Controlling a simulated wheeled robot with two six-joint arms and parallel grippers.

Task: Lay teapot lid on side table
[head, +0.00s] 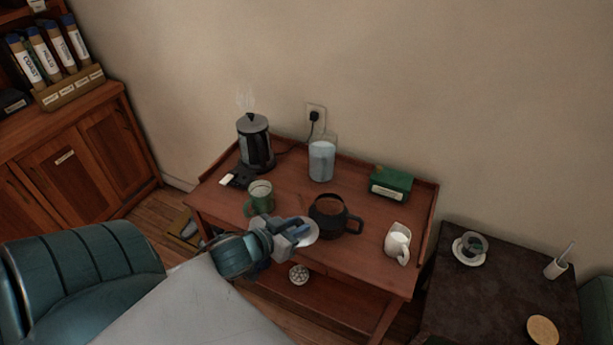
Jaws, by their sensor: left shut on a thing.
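The dark teapot (325,222) stands open on the wooden tea table, with brown showing inside and its handle to the right. My left gripper (301,231) is just left of the teapot and is shut on a pale round disc (311,236), which I take to be the teapot lid; the fingers hide part of it. The dark-topped side table (497,290) stands at the lower right, apart from the gripper. My right gripper is not in view.
The tea table (285,180) also holds a kettle (256,145), a green mug (261,196), a glass jar (321,160), a green box (391,184) and a white jug (398,243).

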